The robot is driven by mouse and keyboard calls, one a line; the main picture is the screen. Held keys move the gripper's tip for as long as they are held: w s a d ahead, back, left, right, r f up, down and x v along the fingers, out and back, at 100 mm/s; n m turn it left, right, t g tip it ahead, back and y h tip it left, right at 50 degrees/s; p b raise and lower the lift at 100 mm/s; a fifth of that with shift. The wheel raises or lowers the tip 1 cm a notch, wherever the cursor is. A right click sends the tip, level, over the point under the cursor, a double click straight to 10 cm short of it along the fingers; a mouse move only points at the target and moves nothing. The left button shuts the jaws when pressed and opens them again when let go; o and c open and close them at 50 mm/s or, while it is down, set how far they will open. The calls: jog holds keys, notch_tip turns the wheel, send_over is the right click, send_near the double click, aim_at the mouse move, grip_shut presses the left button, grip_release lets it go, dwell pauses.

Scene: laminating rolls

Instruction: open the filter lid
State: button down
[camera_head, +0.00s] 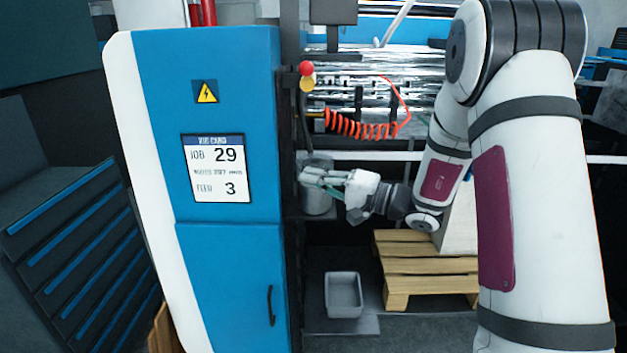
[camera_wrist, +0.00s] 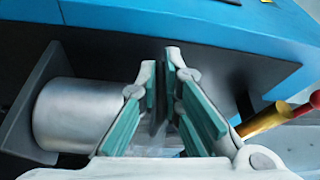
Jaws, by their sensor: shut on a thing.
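The filter is a silver metal canister (camera_head: 318,200) standing on a dark bracket beside the blue cabinet. In the wrist view, which is turned on its side, the canister (camera_wrist: 80,115) lies at the left. My gripper (camera_head: 308,177) reaches in from the right at the canister's top end. In the wrist view its teal-padded fingers (camera_wrist: 163,95) are nearly closed, with a narrow dark strip between them. They appear shut on the filter lid, but the fingers hide most of it, and I cannot tell whether it is raised.
The blue cabinet (camera_head: 228,120) with a job card stands close at the left of the canister. A red and a yellow knob (camera_head: 307,76) and a coiled orange hose (camera_head: 360,126) are above. A grey bin (camera_head: 343,295) and a wooden pallet (camera_head: 425,262) are below.

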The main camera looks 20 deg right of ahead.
aim_at(314, 164)
jog(key=shift+r, duration=0.1)
jog(key=shift+w+r+m, duration=0.15)
jog(key=shift+r+m, duration=0.35)
jog(key=shift+r, duration=0.15)
jog(key=w+r+m+g, duration=0.1)
jog(key=r+m, duration=0.1)
jog(key=w+d+r+m+h, duration=0.1)
jog(key=w+r+m, duration=0.1)
jog(key=r, duration=0.1)
jog(key=w+r+m+g+h, duration=0.1)
jog(key=w+r+m, duration=0.1)
jog(key=shift+d+r+g, duration=0.15)
jog(key=shift+d+g, duration=0.15)
jog(key=shift+d, duration=0.1)
jog(key=w+d+r+m+g+b, duration=0.1)
jog(key=w+m+b, duration=0.1)
jog(key=w, duration=0.3)
jog(key=w+d+m+g+b, duration=0.2)
jog(key=w+m+b, duration=0.1)
jog(key=w, duration=0.3)
jog(key=shift+w+d+r+m+g+b, duration=0.25)
jog(key=shift+d+r+m+g+b, duration=0.1)
jog(key=shift+m, duration=0.15)
jog(key=c, duration=1.8)
grip_release()
jog(key=shift+w+a, duration=0.1)
jog(key=shift+a, duration=0.05)
